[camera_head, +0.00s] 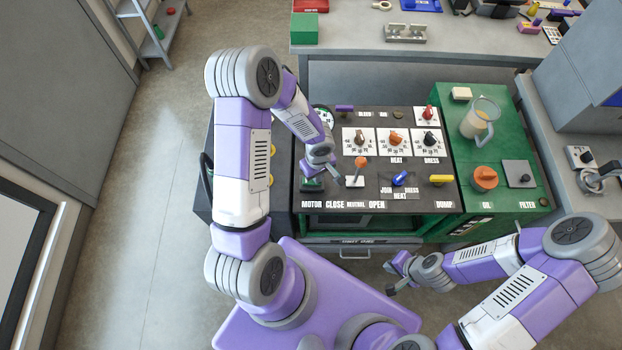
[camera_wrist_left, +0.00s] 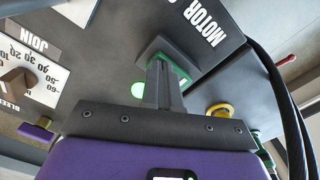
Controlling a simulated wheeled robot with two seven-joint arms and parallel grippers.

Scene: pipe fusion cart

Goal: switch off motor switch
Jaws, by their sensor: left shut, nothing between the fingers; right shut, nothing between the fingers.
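The motor switch (camera_head: 312,185) is on the cart's dark panel, just above the white MOTOR label, mostly covered by my left gripper (camera_head: 314,172). In the left wrist view, the switch (camera_wrist_left: 182,72) shows as green edges around a dark frame, beside the MOTOR lettering, and a bright green spot glows to its left. My left gripper (camera_wrist_left: 166,85) is shut and empty, its fingertips over the switch. I cannot tell whether they touch it. My right gripper (camera_head: 390,277) is shut and empty, low in front of the cart.
The panel carries an orange-topped lever (camera_head: 360,162), a blue handle (camera_head: 400,177), a yellow handle (camera_head: 441,179) and several dials. A green cabinet (camera_head: 455,100) with a clear jug (camera_head: 480,117) stands to the right. A black cable (camera_wrist_left: 285,100) runs near the left gripper. Floor on the left is clear.

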